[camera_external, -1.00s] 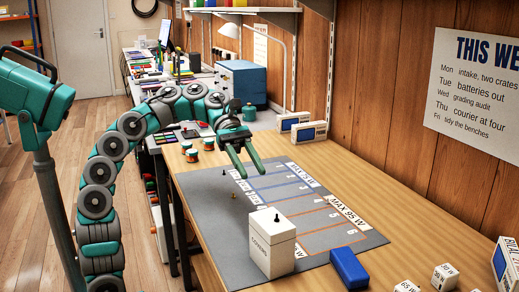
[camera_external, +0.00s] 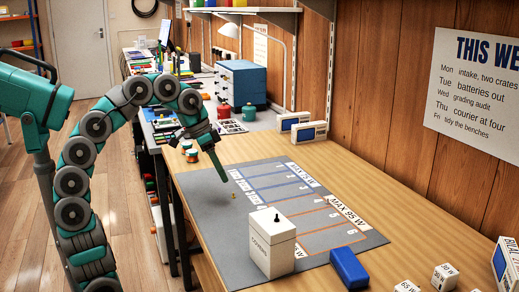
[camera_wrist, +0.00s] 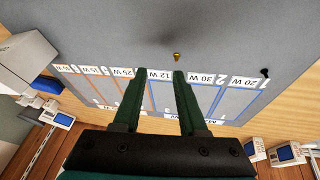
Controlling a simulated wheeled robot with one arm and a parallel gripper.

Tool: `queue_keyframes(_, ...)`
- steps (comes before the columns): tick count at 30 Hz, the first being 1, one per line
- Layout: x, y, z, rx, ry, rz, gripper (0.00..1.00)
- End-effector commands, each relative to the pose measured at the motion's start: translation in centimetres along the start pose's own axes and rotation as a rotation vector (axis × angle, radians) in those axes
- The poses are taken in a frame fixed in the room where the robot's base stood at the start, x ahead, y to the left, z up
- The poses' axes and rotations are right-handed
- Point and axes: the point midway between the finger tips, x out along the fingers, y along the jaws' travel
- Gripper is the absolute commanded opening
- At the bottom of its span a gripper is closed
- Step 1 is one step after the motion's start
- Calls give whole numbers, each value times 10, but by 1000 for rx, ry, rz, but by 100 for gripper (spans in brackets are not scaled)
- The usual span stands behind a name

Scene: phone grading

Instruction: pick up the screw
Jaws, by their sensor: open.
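A small brass-coloured screw (camera_external: 233,195) stands on the grey mat (camera_external: 205,215), left of the printed rows. It also shows in the wrist view (camera_wrist: 177,56), just beyond the fingertips and nearer the right finger. A small dark piece, perhaps another screw (camera_wrist: 265,73), stands farther right on the mat. My gripper (camera_external: 225,180) points down above the mat, close to the brass screw. In the wrist view my gripper (camera_wrist: 160,72) is open, with nothing between its two fingers. In the external view its fingers overlap, and the dark piece cannot be made out.
A white COVERS box (camera_external: 272,250) with a dark knob stands on the mat's near part, and a blue block (camera_external: 349,269) lies to its right. Red and green jars (camera_external: 191,154) stand behind the mat. Mat around the screw is clear.

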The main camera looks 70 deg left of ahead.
Motion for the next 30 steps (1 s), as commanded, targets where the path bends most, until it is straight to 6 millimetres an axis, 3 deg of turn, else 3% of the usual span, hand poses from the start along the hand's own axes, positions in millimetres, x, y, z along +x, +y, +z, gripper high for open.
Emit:
queue_keyframes(8,-6,-20,7,175,-10,-87,42)
queue_keyframes(20,23,-22,6,174,-10,-84,42)
queue_keyframes(30,65,-27,1,172,-10,-83,42)
